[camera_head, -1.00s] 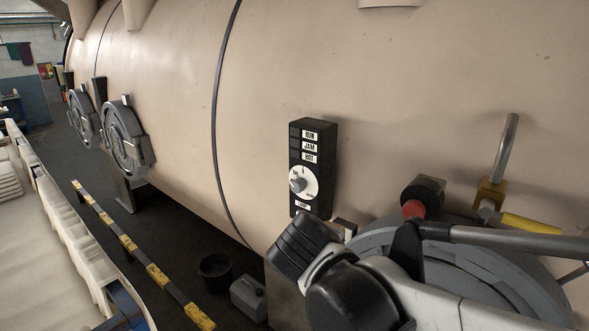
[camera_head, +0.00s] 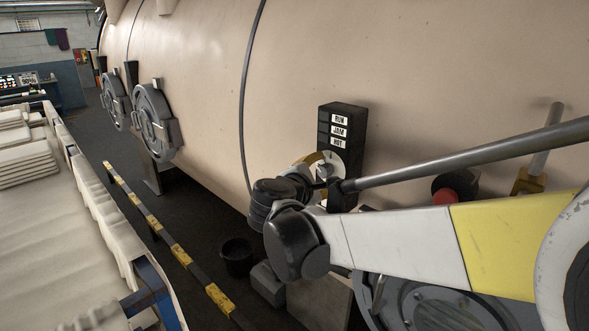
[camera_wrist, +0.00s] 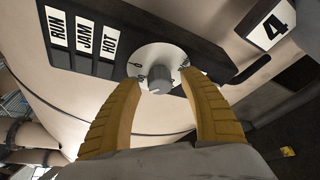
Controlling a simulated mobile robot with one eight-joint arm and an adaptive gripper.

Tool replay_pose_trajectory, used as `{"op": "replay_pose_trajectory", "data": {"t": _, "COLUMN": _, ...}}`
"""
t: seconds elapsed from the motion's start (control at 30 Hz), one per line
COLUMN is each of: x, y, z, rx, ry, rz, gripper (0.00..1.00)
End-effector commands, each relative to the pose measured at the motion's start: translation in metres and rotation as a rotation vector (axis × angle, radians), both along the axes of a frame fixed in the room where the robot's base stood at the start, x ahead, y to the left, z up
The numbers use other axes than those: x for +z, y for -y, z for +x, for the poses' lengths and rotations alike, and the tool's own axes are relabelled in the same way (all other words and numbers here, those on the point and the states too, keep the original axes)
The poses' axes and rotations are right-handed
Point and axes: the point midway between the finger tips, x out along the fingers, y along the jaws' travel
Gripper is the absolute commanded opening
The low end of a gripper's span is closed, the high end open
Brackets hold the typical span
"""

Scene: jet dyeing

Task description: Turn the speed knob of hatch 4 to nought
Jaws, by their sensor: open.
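The speed knob (camera_wrist: 159,82) is a grey knob on a white round dial on a dark control box (camera_head: 354,120) with RUN, JAM and HOT labels. In the wrist view my gripper (camera_wrist: 165,88) has its two yellow fingers apart, one on each side of the dial's lower half, with the knob between their tips. I cannot tell whether they touch it. A plate with the number 4 (camera_wrist: 271,28) shows at upper right in the wrist view. In the head view my arm hides part of the dial (camera_head: 333,162) and the box's lower part.
The box is on a large beige vessel (camera_head: 300,60). A round hatch (camera_head: 440,305) lies below my arm, with a red button (camera_head: 446,195) above it. A black bucket (camera_head: 237,257) and a yellow-black barrier (camera_head: 180,254) stand on the floor at left.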

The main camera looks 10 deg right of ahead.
Motion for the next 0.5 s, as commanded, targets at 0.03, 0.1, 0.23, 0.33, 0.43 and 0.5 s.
{"op": "replay_pose_trajectory", "data": {"t": 0.03, "x": -0.0015, "y": 0.0035, "z": 0.0042, "rx": -0.001, "ry": 0.0, "rz": 0.0, "gripper": 0.51}}
{"op": "replay_pose_trajectory", "data": {"t": 0.1, "x": -0.0024, "y": 0.0059, "z": 0.0079, "rx": -0.001, "ry": 0.0, "rz": 0.0, "gripper": 0.51}}
{"op": "replay_pose_trajectory", "data": {"t": 0.23, "x": -0.0029, "y": 0.0079, "z": 0.0107, "rx": 0.0, "ry": 0.001, "rz": 0.001, "gripper": 0.51}}
{"op": "replay_pose_trajectory", "data": {"t": 0.33, "x": -0.0028, "y": 0.0078, "z": 0.0106, "rx": 0.0, "ry": 0.001, "rz": 0.001, "gripper": 0.51}}
{"op": "replay_pose_trajectory", "data": {"t": 0.43, "x": -0.0027, "y": 0.0077, "z": 0.0105, "rx": 0.0, "ry": 0.001, "rz": 0.001, "gripper": 0.5}}
{"op": "replay_pose_trajectory", "data": {"t": 0.5, "x": -0.0027, "y": 0.0076, "z": 0.0104, "rx": 0.0, "ry": 0.001, "rz": 0.001, "gripper": 0.28}}
